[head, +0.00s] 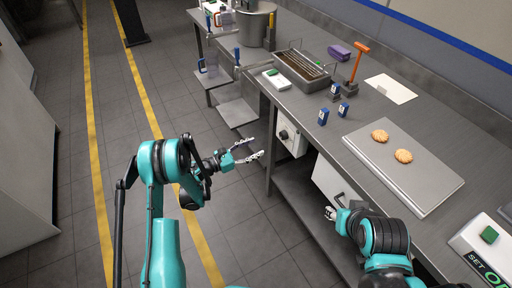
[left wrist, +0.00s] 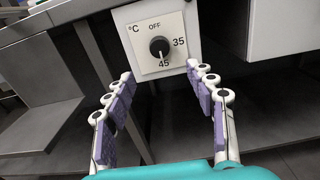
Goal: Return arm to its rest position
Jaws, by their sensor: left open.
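My left gripper (head: 254,149) is open and empty. It hangs over the floor in front of the steel counter (head: 352,150), left of the counter's front edge. In the left wrist view its two purple-padded fingers (left wrist: 165,100) stand wide apart with nothing between them. Beyond them is a white panel with a black knob (left wrist: 160,47). My right gripper (head: 332,212) is low in front of the counter near a white cabinet door; its fingers are too small to read. Two biscuits, one farther back (head: 380,136) and one nearer (head: 404,156), lie on the flat metal tray (head: 432,184).
On the counter are a metal basin (head: 304,84), an orange-handled tool (head: 357,62), small blue items (head: 323,116), a purple block (head: 340,52) and a white sheet (head: 391,89). A large pot (head: 254,25) stands at the back.

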